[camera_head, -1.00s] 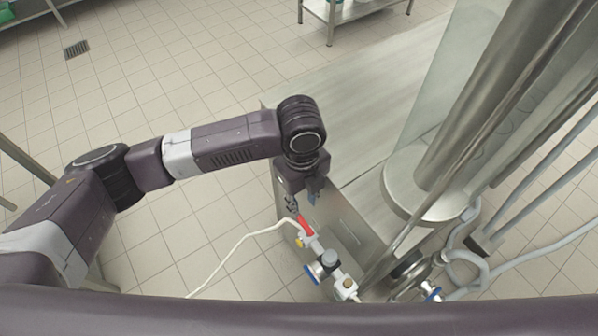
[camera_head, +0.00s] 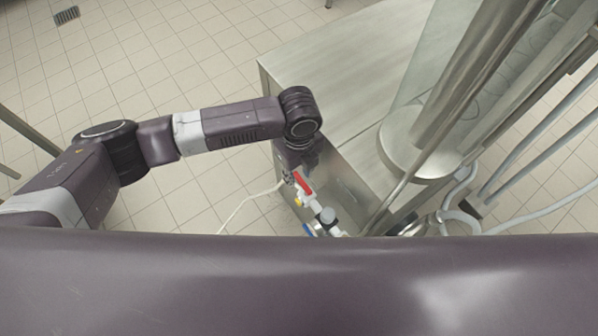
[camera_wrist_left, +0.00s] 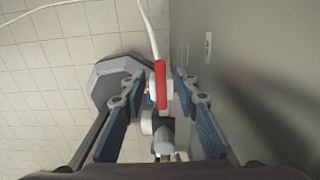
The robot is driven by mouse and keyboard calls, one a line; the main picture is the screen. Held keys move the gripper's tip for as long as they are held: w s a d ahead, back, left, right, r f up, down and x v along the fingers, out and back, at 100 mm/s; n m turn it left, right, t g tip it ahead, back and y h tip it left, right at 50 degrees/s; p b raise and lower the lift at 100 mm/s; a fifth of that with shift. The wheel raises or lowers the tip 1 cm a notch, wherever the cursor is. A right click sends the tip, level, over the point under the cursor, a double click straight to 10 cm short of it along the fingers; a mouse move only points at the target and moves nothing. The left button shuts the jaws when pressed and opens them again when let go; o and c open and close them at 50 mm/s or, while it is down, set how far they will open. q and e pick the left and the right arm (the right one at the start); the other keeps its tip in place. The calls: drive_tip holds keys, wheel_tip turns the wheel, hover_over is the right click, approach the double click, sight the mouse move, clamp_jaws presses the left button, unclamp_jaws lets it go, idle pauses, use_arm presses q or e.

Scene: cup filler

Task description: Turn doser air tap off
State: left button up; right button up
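The air tap has a red lever handle (camera_head: 303,184) on a white and brass fitting at the side of the steel machine. In the left wrist view the red handle (camera_wrist_left: 161,84) points lengthwise, between the two fingers. My left gripper (camera_wrist_left: 160,100) is open, with one blue-padded finger on each side of the tap and a gap on both sides. In the head view my left wrist hides most of the gripper, just above the handle. My right gripper is not in view.
A white hose (camera_head: 243,203) runs from the tap. A grey regulator (camera_head: 327,215) and blue handle (camera_head: 309,230) sit just below. The steel machine wall (camera_wrist_left: 240,80) stands close on the right. A steel cylinder (camera_head: 440,130) rises beyond.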

use_arm(q)
clamp_jaws()
drive_tip(key=shift+s+a+r+n+p, duration=0.2)
drive_tip(key=shift+n+p, duration=0.5)
drive_tip(key=shift+p, duration=0.4)
drive_tip(key=s+n+p, duration=0.1)
drive_tip(key=n+p, duration=0.3)
drive_tip(key=s+n+p, duration=0.1)
drive_tip(key=n+p, duration=0.3)
drive_tip(key=p, duration=0.1)
drive_tip(key=s+n+p, duration=0.1)
drive_tip(key=n+p, duration=0.3)
drive_tip(key=n, duration=0.1)
drive_tip(key=shift+s+a, duration=0.35)
drive_tip(key=shift+s, duration=0.05)
drive_tip(key=n, duration=0.1)
drive_tip(key=n+p, duration=0.1)
drive_tip(key=n, duration=0.1)
drive_tip(key=shift+s+d+f+n, duration=0.1)
drive_tip(key=shift+s+d+n, duration=0.15)
drive_tip(key=shift+s+n, duration=0.1)
